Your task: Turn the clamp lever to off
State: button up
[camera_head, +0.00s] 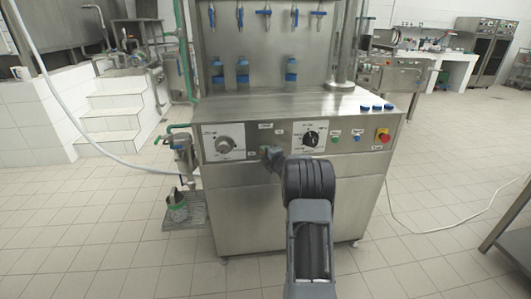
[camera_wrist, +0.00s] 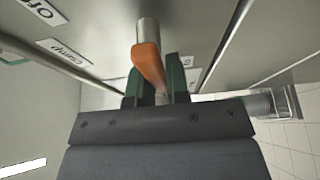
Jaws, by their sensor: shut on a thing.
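The clamp lever (camera_wrist: 147,58) has an orange handle on a round metal shaft that comes out of the panel in the wrist view. My gripper (camera_wrist: 157,82) has its two dark green fingers on either side of the orange handle and is shut on it. A "Clamp" label (camera_wrist: 68,52) and a partly cut-off "Of" label (camera_wrist: 42,10) are on the panel to the left of the lever. In the head view my gripper (camera_head: 268,157) is at the front panel between two dials, and it hides the lever there.
The steel cabinet (camera_head: 235,190) has a left dial (camera_head: 225,144), a right dial (camera_head: 311,139) and a red emergency button (camera_head: 383,134). Several blue-capped bottles stand below nozzles on top. Blue caps (camera_head: 377,107) lie at the right. A white cable crosses the open tiled floor at right.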

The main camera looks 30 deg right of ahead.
grip_shut()
